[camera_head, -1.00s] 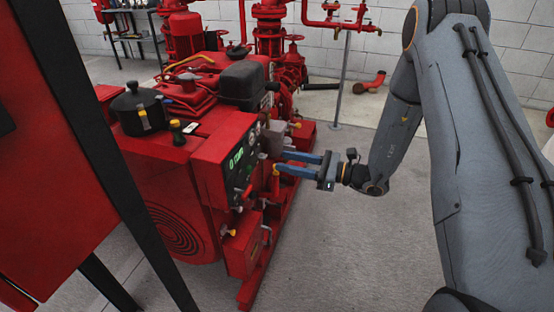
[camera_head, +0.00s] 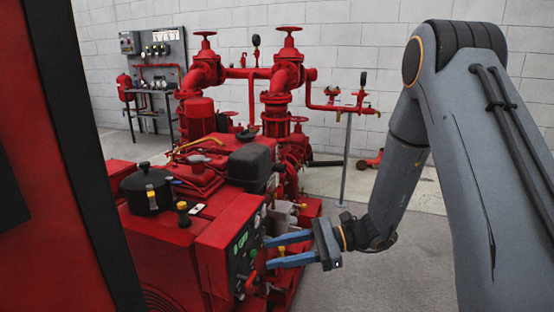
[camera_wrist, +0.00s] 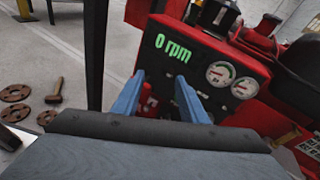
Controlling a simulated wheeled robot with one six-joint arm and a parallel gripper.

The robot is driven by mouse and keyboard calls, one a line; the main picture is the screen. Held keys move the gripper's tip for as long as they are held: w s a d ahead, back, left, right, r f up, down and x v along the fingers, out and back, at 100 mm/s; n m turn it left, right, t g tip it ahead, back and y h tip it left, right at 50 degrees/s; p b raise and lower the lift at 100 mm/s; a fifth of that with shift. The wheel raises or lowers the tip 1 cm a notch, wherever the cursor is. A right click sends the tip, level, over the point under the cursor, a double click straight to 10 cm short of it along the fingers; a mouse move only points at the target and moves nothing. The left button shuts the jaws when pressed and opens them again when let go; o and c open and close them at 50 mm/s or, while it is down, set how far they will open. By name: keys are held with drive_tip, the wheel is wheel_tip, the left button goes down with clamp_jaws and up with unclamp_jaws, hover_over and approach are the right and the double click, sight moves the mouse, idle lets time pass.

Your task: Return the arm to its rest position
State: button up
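My gripper (camera_head: 268,250) is at the end of my grey arm, in front of the engine's control panel (camera_head: 243,245). Its two blue fingers are spread apart with nothing seen between them. In the wrist view the fingers (camera_wrist: 158,98) point at the panel (camera_wrist: 205,72), which shows a green "0 rpm" reading and two round gauges. I cannot tell whether the fingertips touch the panel. My arm reaches down from the upper right and bends at the elbow.
A red engine (camera_head: 165,240) fills the lower left, with a black pot-like part (camera_head: 147,192) on top. A red cabinet with a black post (camera_head: 85,150) stands close at left. Red pipes and valves (camera_head: 285,75) stand behind. Grey floor (camera_head: 400,275) is free below my arm.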

drive_tip(key=s+d+r+n+g+h, duration=0.25)
drive_tip(key=s+n+h, duration=0.3)
drive_tip(key=s, duration=0.45)
drive_tip(key=s+d+r+n+g+h, duration=0.1)
drive_tip(key=s+r+n+h, duration=0.35)
drive_tip(key=s+n, duration=0.35)
drive_tip(key=s+d+r+n+t+h+p, duration=0.1)
drive_tip(key=d+r+t+h+p, duration=0.1)
drive_tip(key=d+r+p, duration=0.3)
drive_tip(key=s+d+r+t+h+p, duration=0.2)
drive_tip(key=d+r+p, duration=0.4)
drive_tip(key=d+p, duration=0.4)
drive_tip(key=shift+s+n+h+p, duration=0.2)
drive_tip(key=shift+n+h+p, duration=0.15)
drive_tip(key=shift+h+p, duration=0.35)
drive_tip(key=shift+f, duration=0.1)
